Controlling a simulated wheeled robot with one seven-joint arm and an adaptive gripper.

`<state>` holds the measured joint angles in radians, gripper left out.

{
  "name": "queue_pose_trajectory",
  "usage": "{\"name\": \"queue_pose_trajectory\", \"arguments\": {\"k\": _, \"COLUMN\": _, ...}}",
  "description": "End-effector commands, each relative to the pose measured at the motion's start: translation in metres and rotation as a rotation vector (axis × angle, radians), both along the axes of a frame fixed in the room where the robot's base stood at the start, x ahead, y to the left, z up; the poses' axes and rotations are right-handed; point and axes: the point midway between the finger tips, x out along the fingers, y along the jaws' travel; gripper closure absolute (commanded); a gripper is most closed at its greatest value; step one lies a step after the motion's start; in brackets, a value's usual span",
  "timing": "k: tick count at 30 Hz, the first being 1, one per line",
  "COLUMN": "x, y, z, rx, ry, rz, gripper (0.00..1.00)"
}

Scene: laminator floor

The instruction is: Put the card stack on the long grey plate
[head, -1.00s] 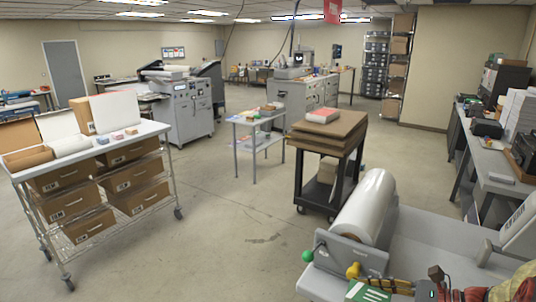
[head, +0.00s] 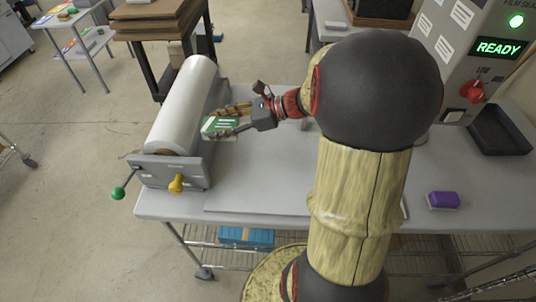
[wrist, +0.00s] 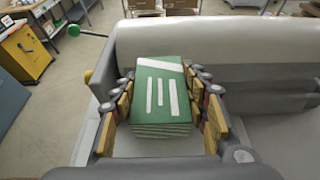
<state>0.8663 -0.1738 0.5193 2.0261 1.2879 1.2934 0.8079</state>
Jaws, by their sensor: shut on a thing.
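My gripper (head: 216,122) is shut on the card stack (head: 222,128), a green block with white stripes. In the wrist view the card stack (wrist: 160,92) sits between the two fingers, with layered edges facing me. The stack is beside the film roll, over the table; I cannot tell whether it touches the surface below. A long flat grey plate (head: 255,185) appears to lie on the table, with its front edge visible; my arm hides its right part.
A white film roll (head: 182,105) on a grey stand stands just left of the gripper, with green and yellow knobs. A purple block (head: 442,200), a dark tray (head: 500,132) and a machine reading READY (head: 490,45) are at the right. A blue box (head: 247,237) lies below.

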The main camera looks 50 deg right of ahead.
Motion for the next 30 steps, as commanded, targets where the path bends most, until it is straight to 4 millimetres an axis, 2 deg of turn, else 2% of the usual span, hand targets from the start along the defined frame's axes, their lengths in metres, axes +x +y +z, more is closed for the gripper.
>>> {"name": "queue_pose_trajectory", "arguments": {"k": 11, "x": -0.058, "y": -0.052, "z": -0.037, "rx": 0.004, "ry": 0.002, "rz": -0.009, "gripper": 0.85}}
{"name": "queue_pose_trajectory", "arguments": {"k": 15, "x": -0.076, "y": -0.067, "z": -0.060, "rx": 0.005, "ry": 0.003, "rz": -0.007, "gripper": 0.85}}
{"name": "queue_pose_trajectory", "arguments": {"k": 21, "x": -0.093, "y": -0.080, "z": -0.084, "rx": 0.003, "ry": 0.001, "rz": -0.004, "gripper": 0.85}}
{"name": "queue_pose_trajectory", "arguments": {"k": 30, "x": -0.104, "y": -0.090, "z": -0.102, "rx": 0.002, "ry": 0.001, "rz": -0.005, "gripper": 0.85}}
